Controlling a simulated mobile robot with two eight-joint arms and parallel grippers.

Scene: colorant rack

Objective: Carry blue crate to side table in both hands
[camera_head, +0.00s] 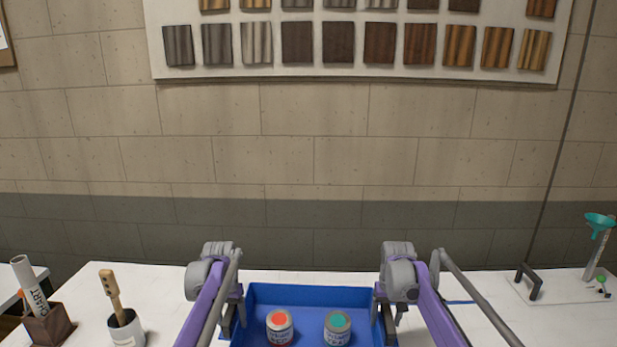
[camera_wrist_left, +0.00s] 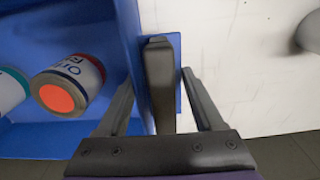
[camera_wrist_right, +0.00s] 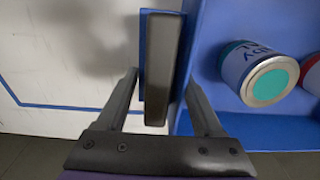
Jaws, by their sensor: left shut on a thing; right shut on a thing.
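The blue crate (camera_head: 310,294) is at the bottom middle of the head view, its near part cut off by the frame. It holds a can with a red-orange top (camera_head: 279,327) and a can with a teal top (camera_head: 338,328). My left gripper (camera_wrist_left: 158,80) is shut on the dark handle at the crate's left side. My right gripper (camera_wrist_right: 162,80) is shut on the dark handle at its right side. Both arms also show in the head view. I cannot tell whether the crate's underside touches the white table (camera_head: 140,280).
A white pot with a wooden-handled brush (camera_head: 125,325) and a brown box with a rolled chart (camera_head: 48,325) stand at left. A board with a black handle (camera_head: 528,280) and a stand with a teal funnel (camera_head: 600,222) are at right. A blue line (camera_wrist_right: 60,106) marks the white surface beside the crate.

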